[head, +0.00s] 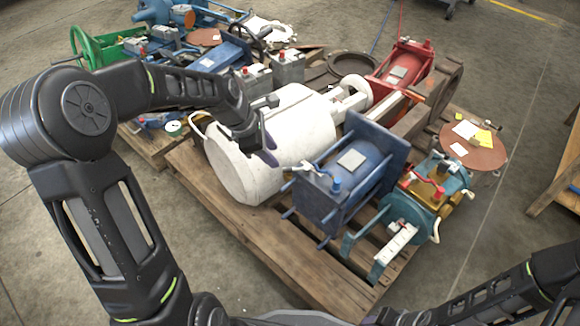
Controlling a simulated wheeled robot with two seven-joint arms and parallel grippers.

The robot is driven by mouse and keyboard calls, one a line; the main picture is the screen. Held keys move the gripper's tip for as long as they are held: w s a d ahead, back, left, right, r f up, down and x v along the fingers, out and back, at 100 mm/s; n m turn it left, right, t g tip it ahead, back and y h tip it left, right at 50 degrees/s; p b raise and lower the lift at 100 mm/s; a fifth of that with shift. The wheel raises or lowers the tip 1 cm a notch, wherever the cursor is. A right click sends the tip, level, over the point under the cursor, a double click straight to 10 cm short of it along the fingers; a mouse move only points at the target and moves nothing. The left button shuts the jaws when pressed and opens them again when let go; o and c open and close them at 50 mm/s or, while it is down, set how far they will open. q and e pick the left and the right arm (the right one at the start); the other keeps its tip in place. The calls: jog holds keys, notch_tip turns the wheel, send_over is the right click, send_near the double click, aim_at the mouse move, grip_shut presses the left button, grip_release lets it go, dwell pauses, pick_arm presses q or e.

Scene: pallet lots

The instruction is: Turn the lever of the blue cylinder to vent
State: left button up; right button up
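The blue cylinder (350,172) lies on the wooden pallet between square blue end plates, with a grey label on its side. A lever (300,167) with a pale bar and a blue end sits at its near left end. My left gripper (272,151) is in front of the white tank, a little left of and above the lever. Its fingers look apart, with nothing seen between them, and it looks clear of the lever. My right gripper is not in view; only part of that arm shows at the lower right.
The white tank (300,122) lies left of the cylinder. A teal and yellow unit (425,190) stands right of it, and a red cylinder (402,68) lies behind. The pallet (225,215) has bare slats in front. Another loaded pallet is at the back left. Concrete floor is open around.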

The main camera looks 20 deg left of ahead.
aim_at(285, 168)
pick_arm(q)
jog(key=shift+f, duration=0.1)
jog(key=b+x, duration=0.3)
jog(key=x, duration=0.4)
jog(key=shift+w+d+f, duration=0.1)
jog(key=shift+f, duration=0.3)
jog(key=shift+c, duration=0.4)
grip_shut()
dwell(0.8)
